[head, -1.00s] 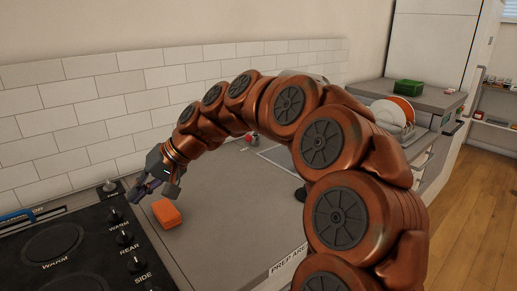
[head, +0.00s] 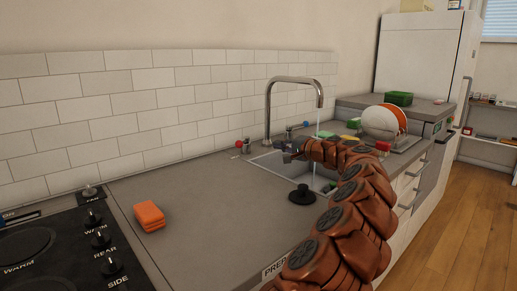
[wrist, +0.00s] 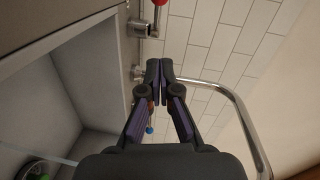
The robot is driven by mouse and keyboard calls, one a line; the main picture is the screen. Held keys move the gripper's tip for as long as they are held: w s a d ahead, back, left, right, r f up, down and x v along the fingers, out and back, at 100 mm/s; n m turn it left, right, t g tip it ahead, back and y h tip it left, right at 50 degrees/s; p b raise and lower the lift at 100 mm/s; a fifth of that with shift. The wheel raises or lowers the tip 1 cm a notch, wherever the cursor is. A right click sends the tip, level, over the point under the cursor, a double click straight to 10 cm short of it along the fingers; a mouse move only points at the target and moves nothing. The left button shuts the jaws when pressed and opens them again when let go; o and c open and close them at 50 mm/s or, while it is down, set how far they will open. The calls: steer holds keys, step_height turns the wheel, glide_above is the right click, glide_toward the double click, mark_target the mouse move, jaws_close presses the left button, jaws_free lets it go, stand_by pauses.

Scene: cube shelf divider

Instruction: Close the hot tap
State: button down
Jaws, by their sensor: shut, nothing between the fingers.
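The hot tap, a metal handle with a red ball (head: 239,144), stands at the left of the sink by the wall. It also shows at the top of the wrist view (wrist: 158,14). The tall curved spout (head: 268,100) rises beside it, and a thin water stream (head: 318,125) falls from its end. The cold tap's blue ball (head: 306,124) shows behind my arm, and in the wrist view (wrist: 149,130) beside my fingers. My gripper (head: 280,146) is over the sink's left side, shut and empty, its fingertips (wrist: 160,63) pointing towards the tap base and apart from the red ball.
The sink (head: 265,162) is partly hidden by my arm. A black plug (head: 302,195) lies by its front edge. An orange sponge (head: 149,215) lies near the hob (head: 55,250). A dish rack with plates (head: 384,122) stands right. The counter between hob and sink is mostly clear.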

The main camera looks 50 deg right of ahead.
glide_toward(243, 141)
steer(key=w+d, duration=0.2)
steer(key=shift+w+a+f, duration=0.15)
steer(key=shift+w+a, duration=0.45)
steer(key=shift+a, duration=0.15)
steer(key=shift+w+a+f, duration=0.15)
steer(key=shift+w+a, duration=0.45)
steer(key=shift+a, duration=0.2)
